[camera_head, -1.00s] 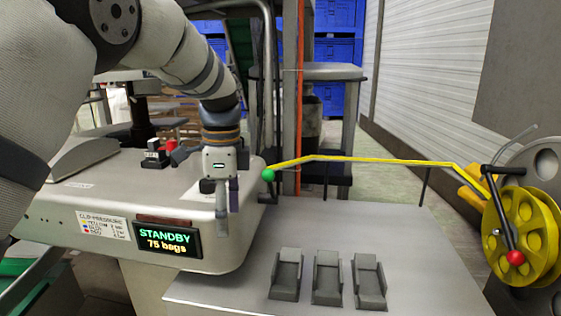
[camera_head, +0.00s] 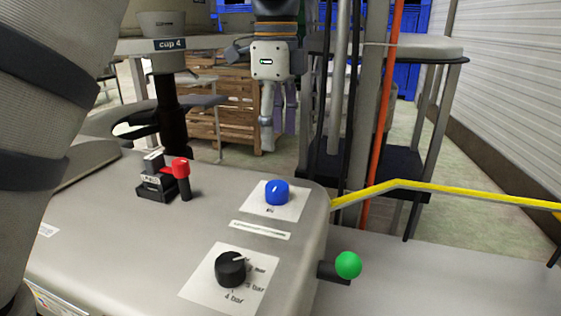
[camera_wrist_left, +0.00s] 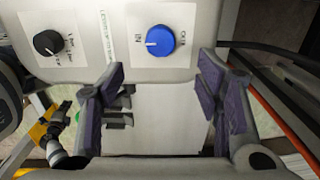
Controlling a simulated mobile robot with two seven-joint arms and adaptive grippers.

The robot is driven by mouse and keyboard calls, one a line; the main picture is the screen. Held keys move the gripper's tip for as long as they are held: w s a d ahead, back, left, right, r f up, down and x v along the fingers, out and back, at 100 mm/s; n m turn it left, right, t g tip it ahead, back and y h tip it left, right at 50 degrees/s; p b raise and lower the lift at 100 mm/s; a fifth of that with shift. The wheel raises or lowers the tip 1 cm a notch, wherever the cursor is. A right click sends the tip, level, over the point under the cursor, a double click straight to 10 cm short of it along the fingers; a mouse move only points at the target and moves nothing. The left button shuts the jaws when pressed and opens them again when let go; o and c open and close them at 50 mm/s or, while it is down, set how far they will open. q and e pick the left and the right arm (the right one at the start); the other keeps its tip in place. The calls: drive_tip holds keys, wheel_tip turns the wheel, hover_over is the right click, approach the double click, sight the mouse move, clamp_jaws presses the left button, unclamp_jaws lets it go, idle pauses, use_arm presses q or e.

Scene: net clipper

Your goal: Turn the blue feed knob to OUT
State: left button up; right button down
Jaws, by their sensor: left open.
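The blue feed knob (camera_head: 277,192) sits on a white label plate on top of the grey machine, near its right rear corner. In the left wrist view the blue knob (camera_wrist_left: 161,40) lies ahead, between and beyond my fingers. Its pale pointer mark faces the left label there, which seems to read IN; the right label looks like OUT. My left gripper (camera_head: 278,128) is open, fingers pointing down, above and beyond the knob in the head view, not touching it. Its spread purple pads show in the wrist view (camera_wrist_left: 160,82). My right gripper is out of view.
A black pressure knob (camera_head: 231,269) is nearer on the machine top. A red-topped lever (camera_head: 181,172) stands to the left. A green ball handle (camera_head: 348,265) and a yellow bar (camera_head: 430,190) lie to the right. A post with an orange pipe stands behind.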

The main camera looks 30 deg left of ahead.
sight(277, 185)
use_arm(q)
wheel_tip(277, 185, down, 11)
drive_tip(key=shift+f+p, duration=0.2)
drive_tip(key=shift+p, duration=0.1)
drive_tip(key=c, duration=1.2)
